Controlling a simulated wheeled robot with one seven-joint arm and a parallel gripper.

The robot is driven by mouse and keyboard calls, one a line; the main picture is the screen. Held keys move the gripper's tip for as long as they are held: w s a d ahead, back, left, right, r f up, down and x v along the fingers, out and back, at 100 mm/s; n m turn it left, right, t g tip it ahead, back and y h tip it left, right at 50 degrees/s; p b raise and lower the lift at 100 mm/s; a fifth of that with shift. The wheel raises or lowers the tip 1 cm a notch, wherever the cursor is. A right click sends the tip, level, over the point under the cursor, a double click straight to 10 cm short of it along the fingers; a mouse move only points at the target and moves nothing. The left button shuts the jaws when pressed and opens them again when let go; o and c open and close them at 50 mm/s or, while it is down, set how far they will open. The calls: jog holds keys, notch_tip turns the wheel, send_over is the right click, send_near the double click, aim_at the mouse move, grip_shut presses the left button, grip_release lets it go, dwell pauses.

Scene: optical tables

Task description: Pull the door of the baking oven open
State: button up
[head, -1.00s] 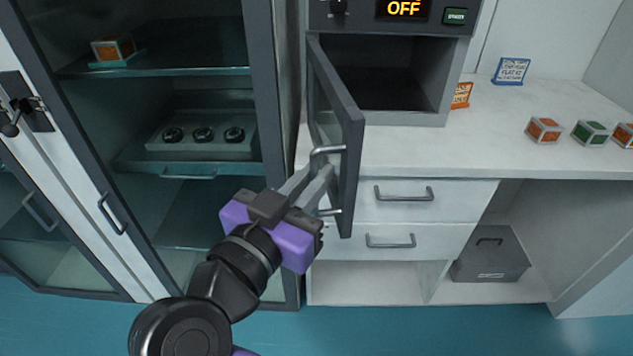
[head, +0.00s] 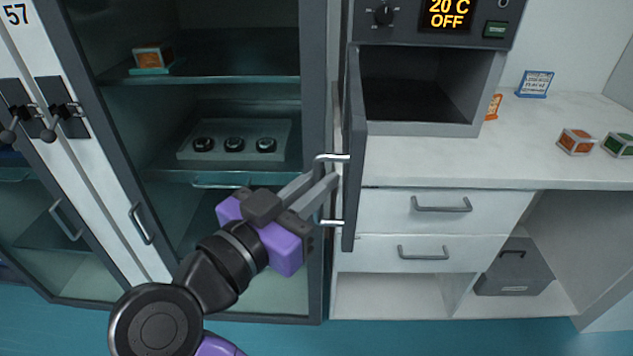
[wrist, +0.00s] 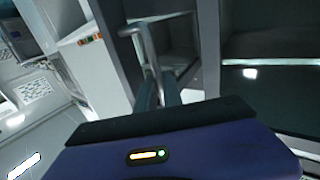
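The baking oven (head: 432,129) stands on the white counter with its dark cavity exposed. Its grey door (head: 353,150), hinged at the left, stands wide open and shows nearly edge-on in the head view. A metal bar handle (head: 331,157) projects from the door's left face; it also shows in the wrist view (wrist: 149,48). My purple gripper (head: 326,182) reaches in from the lower left, its fingers shut around the upright bar of the handle. The fingers partly hide the bar's middle. The oven display (head: 449,13) reads "20 C OFF".
A glass-fronted cabinet (head: 312,120) stands close to the left of the door and my gripper. White drawers (head: 428,222) lie below the counter. Orange (head: 575,142) and green (head: 619,145) cubes and a small blue sign (head: 535,84) sit on the counter at right.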

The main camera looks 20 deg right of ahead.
jog(key=o, duration=0.4)
jog(key=shift+v, duration=3.8)
